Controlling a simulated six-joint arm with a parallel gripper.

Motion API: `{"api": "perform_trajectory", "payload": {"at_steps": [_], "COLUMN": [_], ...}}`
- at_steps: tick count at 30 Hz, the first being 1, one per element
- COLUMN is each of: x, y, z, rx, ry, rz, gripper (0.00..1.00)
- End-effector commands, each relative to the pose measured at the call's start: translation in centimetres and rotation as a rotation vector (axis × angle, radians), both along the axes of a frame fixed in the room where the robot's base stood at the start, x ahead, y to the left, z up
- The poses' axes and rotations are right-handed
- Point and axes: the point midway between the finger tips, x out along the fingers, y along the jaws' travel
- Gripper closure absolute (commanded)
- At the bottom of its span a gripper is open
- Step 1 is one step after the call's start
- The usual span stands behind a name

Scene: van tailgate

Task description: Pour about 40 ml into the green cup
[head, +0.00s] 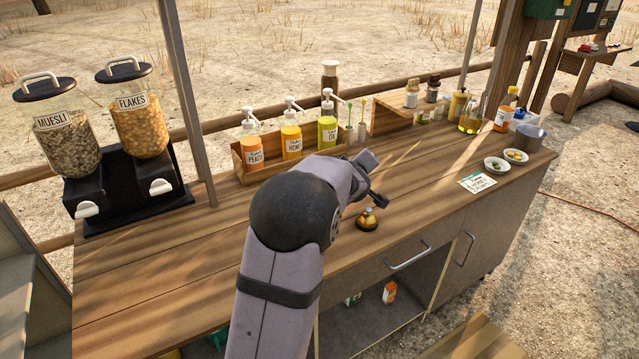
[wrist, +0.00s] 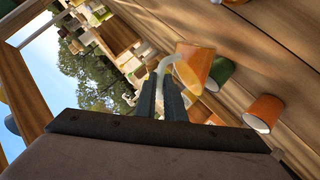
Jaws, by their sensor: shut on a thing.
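In the wrist view my gripper (wrist: 161,88) is shut on the pale curved handle (wrist: 160,66) of an orange vessel (wrist: 198,65). The vessel looks tilted in this slanted view. The green cup (wrist: 221,74) is just beyond it, partly hidden behind it. I cannot tell whether the two touch. No stream of liquid shows, and the level in the cup is hidden. In the head view my arm hides the vessel and the green cup.
An orange cup (wrist: 263,113) stands apart on the counter in the wrist view. In the head view a brass bell (head: 368,219) sits near the front edge, and a wooden rack (head: 242,172) of pump bottles stands behind my arm. A card (head: 478,182) and bowls are at right.

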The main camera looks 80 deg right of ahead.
Motion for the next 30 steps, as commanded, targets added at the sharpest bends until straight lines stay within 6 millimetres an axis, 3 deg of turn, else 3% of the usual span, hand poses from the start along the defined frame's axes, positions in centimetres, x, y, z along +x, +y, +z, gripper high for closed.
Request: {"api": "perform_trajectory", "payload": {"at_steps": [30], "x": [1.06], "y": [-0.3], "z": [0.61], "rx": [0.03], "ry": [0.136], "rz": [0.002], "gripper": [1.0]}}
